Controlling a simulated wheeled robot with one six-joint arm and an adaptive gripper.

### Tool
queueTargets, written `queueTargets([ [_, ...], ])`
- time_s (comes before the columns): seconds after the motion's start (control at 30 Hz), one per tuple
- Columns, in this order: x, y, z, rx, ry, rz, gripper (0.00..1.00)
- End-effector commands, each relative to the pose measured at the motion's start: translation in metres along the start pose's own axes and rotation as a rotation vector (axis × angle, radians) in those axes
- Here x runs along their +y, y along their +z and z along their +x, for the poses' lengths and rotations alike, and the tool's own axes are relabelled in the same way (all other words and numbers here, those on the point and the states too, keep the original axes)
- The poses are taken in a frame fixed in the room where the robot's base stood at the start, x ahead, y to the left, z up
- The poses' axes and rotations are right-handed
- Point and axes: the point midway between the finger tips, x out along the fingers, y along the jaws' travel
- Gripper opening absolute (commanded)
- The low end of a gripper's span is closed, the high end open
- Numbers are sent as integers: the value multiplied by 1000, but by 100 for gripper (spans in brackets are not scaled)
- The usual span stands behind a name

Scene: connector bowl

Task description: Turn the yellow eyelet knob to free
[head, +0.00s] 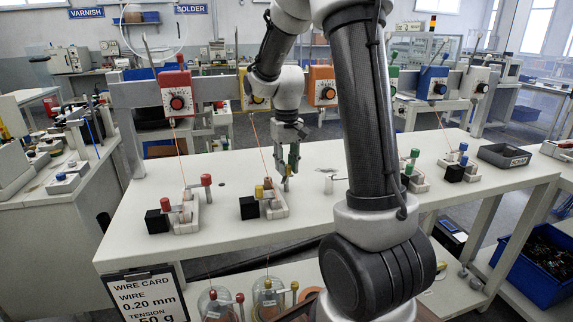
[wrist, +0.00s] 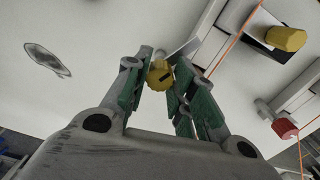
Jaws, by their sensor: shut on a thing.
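The yellow eyelet knob (wrist: 159,75) sits between my gripper's green-padded fingertips in the wrist view, with a short dark mark on its face. My gripper (wrist: 160,80) is shut on it, pads on both sides. A second yellow knob (wrist: 286,39) and a red knob (wrist: 286,128) stand apart from my gripper. I cannot read any free or locked label.
An orange wire (head: 257,138) runs down to the station from above, right of my gripper in the wrist view. A black block (head: 249,208) stands at its left. A red-knobbed station (head: 185,215) is further left. Bare white bench (head: 320,210) lies to the right.

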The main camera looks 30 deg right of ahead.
Motion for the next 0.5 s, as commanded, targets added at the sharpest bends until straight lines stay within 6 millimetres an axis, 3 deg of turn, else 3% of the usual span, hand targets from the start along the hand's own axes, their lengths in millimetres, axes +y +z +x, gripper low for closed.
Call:
queueTargets([
  [0.5,1,0,0,1,0,-370,1],
])
